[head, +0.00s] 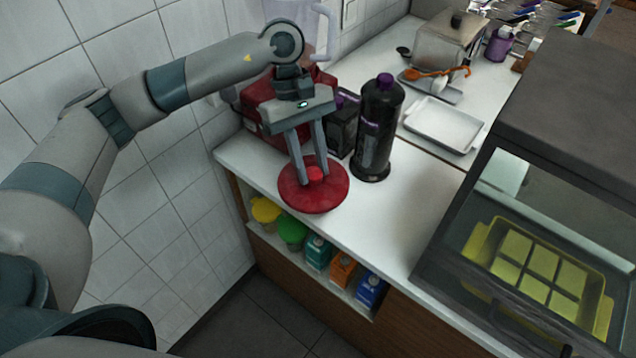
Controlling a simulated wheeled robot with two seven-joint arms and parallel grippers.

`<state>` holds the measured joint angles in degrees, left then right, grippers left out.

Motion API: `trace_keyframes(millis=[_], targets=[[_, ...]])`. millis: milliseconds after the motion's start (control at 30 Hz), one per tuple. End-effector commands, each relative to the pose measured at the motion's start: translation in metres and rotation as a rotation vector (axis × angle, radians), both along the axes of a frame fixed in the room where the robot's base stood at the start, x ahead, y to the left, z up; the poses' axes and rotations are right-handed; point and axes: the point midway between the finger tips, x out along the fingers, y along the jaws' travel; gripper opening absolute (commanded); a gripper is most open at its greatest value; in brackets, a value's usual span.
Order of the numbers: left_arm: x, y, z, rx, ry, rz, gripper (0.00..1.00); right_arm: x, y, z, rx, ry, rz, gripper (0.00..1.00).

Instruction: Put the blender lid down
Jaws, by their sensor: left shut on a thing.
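The blender lid (322,199) is a round red disc with a small raised knob in its middle. It is at the front left edge of the white counter, flat or very close to the surface; I cannot tell whether it touches. My left gripper (314,178) points down over it, with its two fingers shut on the knob. The red blender base (262,104) stands behind at the left, with its clear jug (312,22) above it, partly hidden by my left arm. My right gripper is not in view.
A tall black bottle (376,130) with a purple cap stands just right of the lid. A white tray (443,125) and a metal container (447,45) are further back. A glass-fronted case (540,190) stands at the right. Bare counter (400,215) lies right of the lid.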

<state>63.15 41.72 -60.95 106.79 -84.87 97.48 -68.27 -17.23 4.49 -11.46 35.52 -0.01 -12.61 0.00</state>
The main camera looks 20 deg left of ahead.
Motion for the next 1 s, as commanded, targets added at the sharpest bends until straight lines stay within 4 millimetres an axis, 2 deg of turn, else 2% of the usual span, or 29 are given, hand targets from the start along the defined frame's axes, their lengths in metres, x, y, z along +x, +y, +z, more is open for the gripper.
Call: trace_keyframes(millis=[267, 400, 600, 800, 1000], targets=[[0.031, 0.009, -0.002, -0.004, 0.001, 0.477, 0.00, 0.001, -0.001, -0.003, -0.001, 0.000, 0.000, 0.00], [0.046, 0.019, -0.002, -0.004, 0.001, 0.727, 0.00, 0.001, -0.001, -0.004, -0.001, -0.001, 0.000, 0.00], [0.062, 0.035, -0.001, -0.002, 0.000, 1.005, 0.00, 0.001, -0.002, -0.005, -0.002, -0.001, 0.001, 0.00], [0.069, 0.044, 0.000, -0.001, 0.000, 1.136, 0.00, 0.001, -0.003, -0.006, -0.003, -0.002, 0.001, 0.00], [0.070, 0.046, 0.000, -0.001, 0.000, 1.156, 0.00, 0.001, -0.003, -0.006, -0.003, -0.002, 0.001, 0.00]])
